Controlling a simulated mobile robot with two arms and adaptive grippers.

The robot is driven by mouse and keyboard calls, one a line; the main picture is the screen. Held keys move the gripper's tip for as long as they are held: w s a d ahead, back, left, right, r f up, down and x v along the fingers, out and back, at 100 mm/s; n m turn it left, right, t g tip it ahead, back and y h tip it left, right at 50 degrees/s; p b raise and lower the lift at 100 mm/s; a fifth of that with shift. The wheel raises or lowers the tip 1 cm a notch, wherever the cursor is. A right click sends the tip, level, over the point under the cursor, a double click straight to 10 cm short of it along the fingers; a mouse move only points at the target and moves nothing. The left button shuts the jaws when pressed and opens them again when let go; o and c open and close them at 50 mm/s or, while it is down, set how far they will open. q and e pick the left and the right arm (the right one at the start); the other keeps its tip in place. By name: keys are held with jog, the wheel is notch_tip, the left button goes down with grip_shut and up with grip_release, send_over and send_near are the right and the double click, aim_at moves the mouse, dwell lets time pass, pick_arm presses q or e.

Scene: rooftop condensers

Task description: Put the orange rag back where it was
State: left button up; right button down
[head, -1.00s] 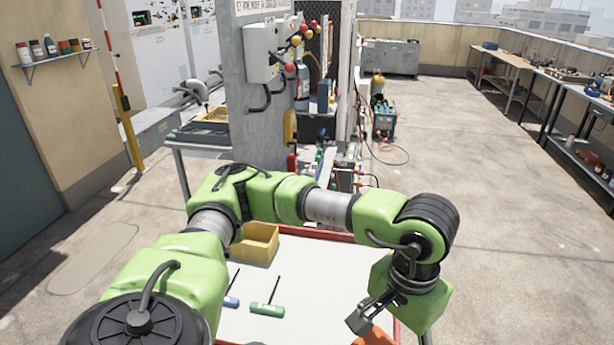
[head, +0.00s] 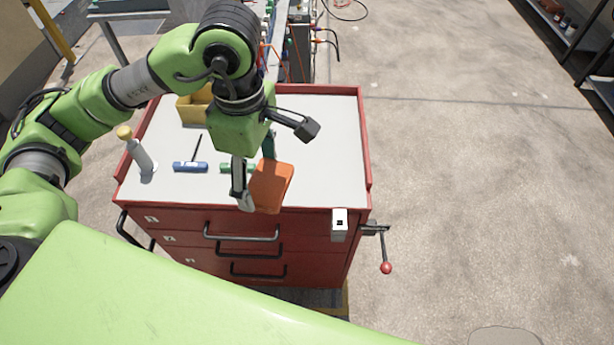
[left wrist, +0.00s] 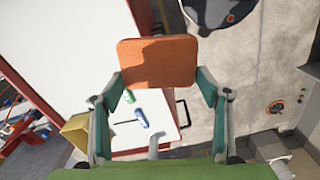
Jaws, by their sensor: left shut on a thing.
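The orange rag (head: 272,185) looks like a flat, rounded pad. It hangs at the front edge of the red tool cart's pale top (head: 325,150) in the head view; its exact height over the top is hard to tell. My left gripper (head: 257,172) is shut on it. In the left wrist view the rag (left wrist: 158,62) sits between the two fingers, and the cart top shows behind it to the left. My right gripper is not in view.
On the cart top are a yellow bin (head: 192,108), a blue-handled tool (head: 190,167), a green-handled tool (head: 232,168) and a grey canister with a yellow cap (head: 140,155). A red-knobbed crank (head: 385,266) sticks out at the right. The top's right half is clear.

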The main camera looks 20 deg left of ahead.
pick_arm(q)
jog(key=shift+a+f+n, duration=0.15)
jog(key=shift+n, duration=0.95)
jog(key=shift+w, duration=0.1)
jog(key=shift+n, duration=0.3)
jog(key=w+d+f+p, duration=0.1)
jog(key=w+f, duration=0.2)
jog(key=w, duration=0.1)
jog(key=w+d+f+p, duration=0.1)
jog(key=w+f, duration=0.2)
jog(key=w, duration=0.1)
jog(key=w+d+f+p, duration=0.1)
jog(key=w+f, duration=0.2)
jog(key=w, duration=0.1)
jog(key=shift+w, duration=0.3)
jog(key=shift+w+f, duration=0.15)
jog(key=f, duration=0.1)
jog(key=f+p, duration=0.2)
jog(key=shift+w, duration=0.25)
jog(key=shift+f, duration=0.3)
